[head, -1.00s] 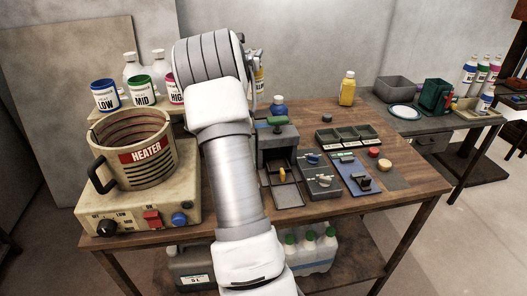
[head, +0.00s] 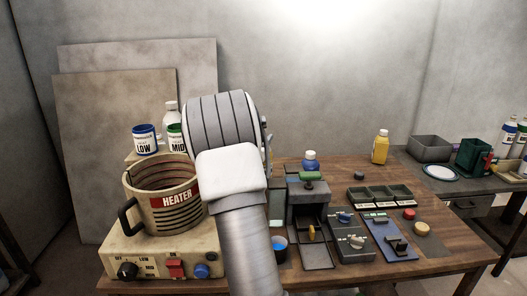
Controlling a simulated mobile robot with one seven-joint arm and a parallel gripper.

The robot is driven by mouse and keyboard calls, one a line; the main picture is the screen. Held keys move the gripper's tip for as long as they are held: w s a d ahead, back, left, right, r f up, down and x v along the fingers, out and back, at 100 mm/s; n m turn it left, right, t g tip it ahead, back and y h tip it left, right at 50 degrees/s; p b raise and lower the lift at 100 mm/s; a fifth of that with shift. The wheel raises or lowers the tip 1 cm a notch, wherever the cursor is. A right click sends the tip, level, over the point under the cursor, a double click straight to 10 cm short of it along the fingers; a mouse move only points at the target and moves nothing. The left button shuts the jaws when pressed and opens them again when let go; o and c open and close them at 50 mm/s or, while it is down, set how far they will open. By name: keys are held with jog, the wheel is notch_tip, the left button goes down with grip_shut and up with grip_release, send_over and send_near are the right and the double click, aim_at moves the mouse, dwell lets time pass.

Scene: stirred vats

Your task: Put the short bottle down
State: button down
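A short blue bottle with a white cap (head: 310,161) stands upright on the wooden table, behind the dark grey box device. A yellow bottle (head: 380,148) stands farther right, near the table's back edge. I cannot tell for sure which one is the short bottle. My arm's thick wrist covers the middle of the head view and hides nearly all of my gripper (head: 267,136). Only a thin sliver shows at the wrist's right edge. Whether its fingers are open, and whether they hold anything, is hidden.
The heater (head: 173,197) with its pot is left of my arm. LOW (head: 145,140) and MID (head: 175,138) jars stand behind it. A blue-filled cup (head: 280,247), the box device (head: 308,203), and switch panels crowd the front. A grey bin (head: 430,149) is on the right side table.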

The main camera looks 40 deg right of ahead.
jog(key=shift+f+b, duration=0.35)
jog(key=shift+f, duration=1.45)
jog(key=shift+f, duration=0.2)
jog(key=c, duration=0.6)
grip_release()
